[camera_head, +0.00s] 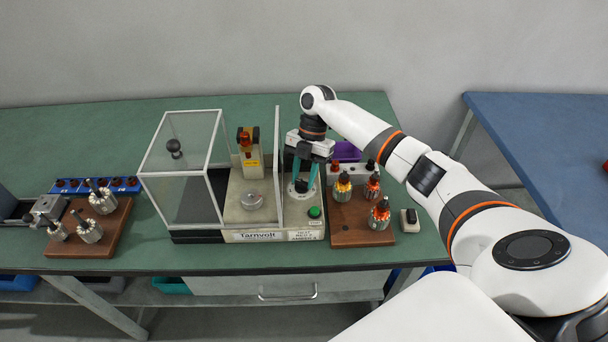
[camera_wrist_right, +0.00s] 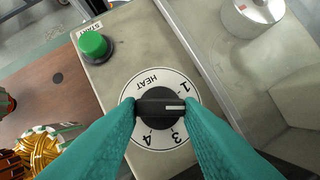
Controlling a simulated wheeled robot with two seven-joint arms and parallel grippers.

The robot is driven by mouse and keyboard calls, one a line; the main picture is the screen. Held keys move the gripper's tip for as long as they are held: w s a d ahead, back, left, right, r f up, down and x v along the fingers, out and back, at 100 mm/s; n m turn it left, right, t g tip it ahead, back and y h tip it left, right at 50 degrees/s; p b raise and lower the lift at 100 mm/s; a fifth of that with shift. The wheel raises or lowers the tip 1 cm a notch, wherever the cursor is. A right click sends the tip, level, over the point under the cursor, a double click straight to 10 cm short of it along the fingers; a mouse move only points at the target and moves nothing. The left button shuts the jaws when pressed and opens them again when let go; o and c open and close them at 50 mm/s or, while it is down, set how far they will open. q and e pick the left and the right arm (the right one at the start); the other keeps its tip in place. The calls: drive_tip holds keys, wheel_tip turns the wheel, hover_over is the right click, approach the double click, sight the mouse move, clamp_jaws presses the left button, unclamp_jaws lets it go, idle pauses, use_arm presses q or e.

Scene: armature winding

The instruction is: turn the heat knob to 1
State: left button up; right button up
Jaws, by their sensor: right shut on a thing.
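The heat knob (camera_wrist_right: 160,107) is a black bar on a round white dial marked HEAT. Its white pointer line lies toward the right of the wrist view, below the 1 and above the 3. The mark there is hidden by a finger. My left gripper is not in view.
A green START button (camera_wrist_right: 93,44) sits beside the dial. A clear guard box (camera_head: 183,158) stands left of the arm. A wooden board (camera_head: 345,233) with copper-wound armatures is close on the right. Another board (camera_head: 90,247) with armatures lies far left.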

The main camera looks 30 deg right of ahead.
drive_tip(key=o, duration=1)
drive_tip(key=shift+b+v, duration=1)
drive_tip(key=shift+v, duration=5.05)
